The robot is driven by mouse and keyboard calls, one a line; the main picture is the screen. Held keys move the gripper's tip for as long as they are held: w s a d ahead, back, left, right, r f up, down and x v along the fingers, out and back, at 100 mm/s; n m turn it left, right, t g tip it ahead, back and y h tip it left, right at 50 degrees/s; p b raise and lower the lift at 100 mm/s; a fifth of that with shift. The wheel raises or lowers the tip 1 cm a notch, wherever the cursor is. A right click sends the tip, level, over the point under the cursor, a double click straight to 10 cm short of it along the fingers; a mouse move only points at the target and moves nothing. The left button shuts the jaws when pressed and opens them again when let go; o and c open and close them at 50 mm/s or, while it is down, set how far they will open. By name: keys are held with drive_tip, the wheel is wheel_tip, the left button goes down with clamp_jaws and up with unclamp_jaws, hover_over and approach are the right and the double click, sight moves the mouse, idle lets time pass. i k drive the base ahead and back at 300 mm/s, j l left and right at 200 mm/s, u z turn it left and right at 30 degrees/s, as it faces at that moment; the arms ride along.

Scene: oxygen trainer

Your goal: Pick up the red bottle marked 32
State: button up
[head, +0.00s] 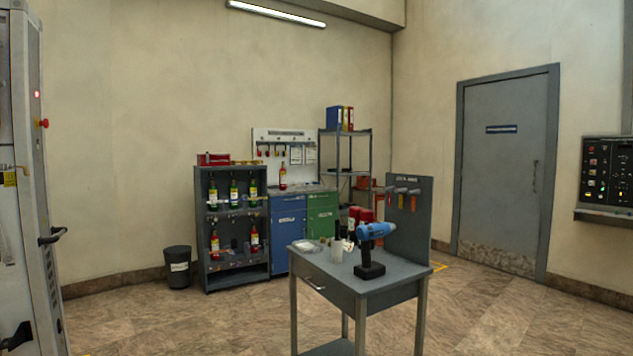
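Several small bottles with red, yellow and green parts stand in a dark shelf rack (236,270) against the far wall. The lower shelf holds two reddish bottles, a left one (215,244) and a right one (254,240). The upper shelf holds three bottles, among them a left one (213,196). Another red bottle (282,179) stands on the cabinet top beside the rack. The markings are too small to read, so I cannot tell which bottle is 32. My gripper is not in view.
A grey workbench (385,293) with a blue drill (374,243) stands in front, right of the rack. A black bin (178,268) stands left of the rack. Blue (288,236) and green (322,218) cabinets adjoin it. The floor left of the workbench is clear.

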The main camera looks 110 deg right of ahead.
sight(282, 172)
drive_tip(key=z, duration=3.2)
drive_tip(key=u, duration=0.15)
drive_tip(key=i+l+z, duration=0.4)
drive_tip(key=i+z, duration=0.35)
drive_tip(key=i, duration=0.15)
drive_tip(key=i+l+z, duration=0.4)
drive_tip(key=i+z, duration=0.4)
drive_tip(key=i, duration=0.2)
drive_tip(key=i+z, duration=0.4)
drive_tip(key=i+j+z, duration=0.35)
drive_tip(key=i, duration=0.25)
drive_tip(key=i+u, duration=0.1)
drive_tip(key=i, duration=0.4)
drive_tip(key=i+l+u, duration=0.15)
drive_tip(key=i, duration=0.35)
drive_tip(key=i+u, duration=0.1)
drive_tip(key=i, duration=0.4)
drive_tip(key=i+l+u, duration=0.15)
drive_tip(key=i, duration=0.35)
drive_tip(key=i+j+u, duration=0.1)
drive_tip(key=i+u, duration=0.85)
drive_tip(key=i+l+u, duration=0.3)
drive_tip(key=i+u, duration=0.2)
drive_tip(key=i+j+u, duration=0.2)
drive_tip(key=i+u, duration=0.25)
drive_tip(key=i, duration=0.25)
drive_tip(key=i+l+u, duration=0.1)
drive_tip(key=i+u, duration=0.35)
drive_tip(key=i, duration=0.25)
